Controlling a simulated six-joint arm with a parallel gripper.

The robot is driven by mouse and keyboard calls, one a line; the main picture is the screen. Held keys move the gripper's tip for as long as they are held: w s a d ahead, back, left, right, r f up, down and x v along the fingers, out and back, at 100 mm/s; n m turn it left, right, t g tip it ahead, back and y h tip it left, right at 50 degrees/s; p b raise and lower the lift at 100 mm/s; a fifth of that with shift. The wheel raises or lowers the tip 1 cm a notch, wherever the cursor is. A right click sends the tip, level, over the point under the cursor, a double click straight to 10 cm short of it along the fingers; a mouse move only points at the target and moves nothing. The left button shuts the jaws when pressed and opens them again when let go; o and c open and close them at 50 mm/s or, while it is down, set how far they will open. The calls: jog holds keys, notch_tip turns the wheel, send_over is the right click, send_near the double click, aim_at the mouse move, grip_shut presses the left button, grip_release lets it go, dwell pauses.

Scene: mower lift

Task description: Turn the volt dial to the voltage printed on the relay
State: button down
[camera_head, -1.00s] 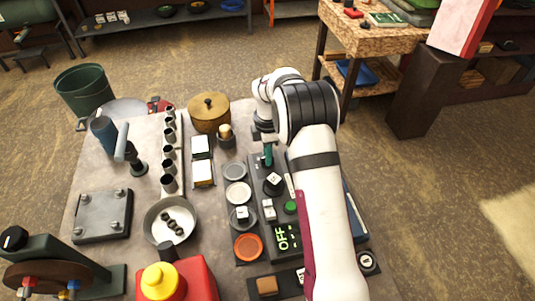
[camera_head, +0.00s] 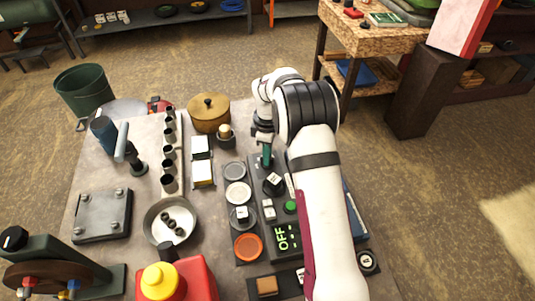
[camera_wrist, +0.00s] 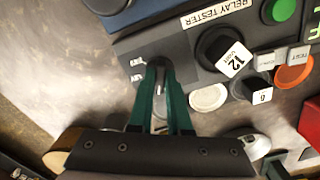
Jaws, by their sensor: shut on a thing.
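The dark relay tester (camera_head: 258,168) lies on the table, with its name label (camera_wrist: 218,17) in the wrist view. A black relay with a white label reading 12 and small print below it (camera_wrist: 232,56) sits on the tester, also in the head view (camera_head: 273,183). My gripper (camera_head: 266,158), with green fingers (camera_wrist: 161,88), is shut at the tester's far end. Between the fingers is a small dark knob with a light mark, apparently the volt dial (camera_wrist: 160,87), mostly hidden. The display (camera_head: 283,237) reads OFF.
A block labelled 6 (camera_wrist: 257,90) stands on a round pad beside the tester, near an orange pad (camera_head: 248,246) and a white pad (camera_head: 237,193). A green button (camera_head: 291,207) is on the tester. A lidded brown pot (camera_head: 209,112) stands left of my gripper.

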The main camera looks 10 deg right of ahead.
jog(key=m, duration=1.2)
jog(key=shift+m, duration=0.4)
dwell(0.3)
jog(key=c, duration=0.9)
grip_release()
jog(key=shift+o, duration=0.2)
notch_tip(320, 180, up, 16)
